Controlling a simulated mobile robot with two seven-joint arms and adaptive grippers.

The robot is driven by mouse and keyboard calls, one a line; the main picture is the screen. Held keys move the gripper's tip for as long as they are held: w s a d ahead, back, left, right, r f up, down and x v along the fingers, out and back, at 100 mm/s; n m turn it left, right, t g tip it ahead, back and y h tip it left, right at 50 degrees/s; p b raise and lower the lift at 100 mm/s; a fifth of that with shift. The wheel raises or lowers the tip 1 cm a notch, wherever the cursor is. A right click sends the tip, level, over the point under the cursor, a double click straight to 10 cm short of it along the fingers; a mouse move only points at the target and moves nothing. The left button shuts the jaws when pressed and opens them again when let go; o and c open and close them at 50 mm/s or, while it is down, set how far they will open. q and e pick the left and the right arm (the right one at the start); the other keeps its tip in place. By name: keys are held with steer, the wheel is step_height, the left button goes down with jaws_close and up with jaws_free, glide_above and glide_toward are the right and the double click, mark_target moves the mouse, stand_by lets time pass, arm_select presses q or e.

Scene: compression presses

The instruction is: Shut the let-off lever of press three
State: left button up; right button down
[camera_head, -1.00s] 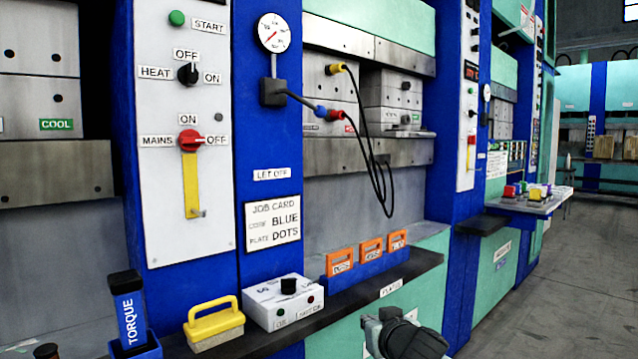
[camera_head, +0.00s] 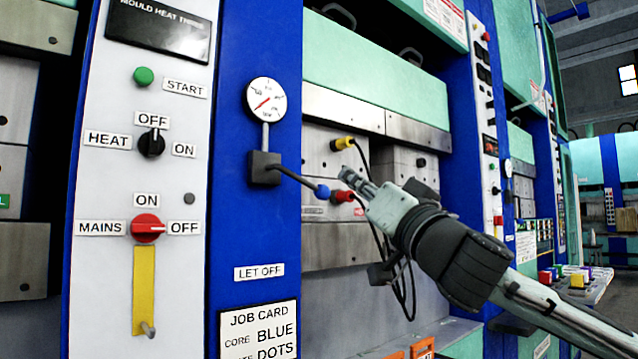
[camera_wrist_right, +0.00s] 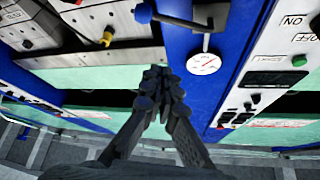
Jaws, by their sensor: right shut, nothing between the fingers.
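The let-off lever (camera_head: 297,180) is a dark bar with a blue knob. It runs rightward and slightly down from a dark block (camera_head: 264,168) under the gauge (camera_head: 266,99), above the LET OFF label (camera_head: 259,271). My right gripper (camera_head: 350,178) is shut and empty, its tips just right of the knob in the head view. Whether they touch it cannot be told there. In the right wrist view the closed fingertips (camera_wrist_right: 158,78) appear apart from the blue knob (camera_wrist_right: 143,12), which is at the top edge. My left gripper is out of view.
Yellow (camera_head: 344,143) and red (camera_head: 342,197) plugs with hanging black cables sit close to the lever, behind my right gripper. A white panel (camera_head: 110,180) with the HEAT knob and MAINS switch is on the left. A job card (camera_head: 258,328) hangs below.

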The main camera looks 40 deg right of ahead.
mark_target(301, 181)
steer(key=shift+s+a, duration=0.1)
steer(key=shift+a, duration=0.05)
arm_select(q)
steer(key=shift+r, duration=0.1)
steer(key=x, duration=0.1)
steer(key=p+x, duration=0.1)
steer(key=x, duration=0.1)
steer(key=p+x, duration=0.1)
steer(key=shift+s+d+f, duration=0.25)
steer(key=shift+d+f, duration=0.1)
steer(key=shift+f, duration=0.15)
arm_select(e)
steer(key=w+r, duration=0.1)
steer(key=w, duration=0.8)
steer(key=shift+w, duration=0.25)
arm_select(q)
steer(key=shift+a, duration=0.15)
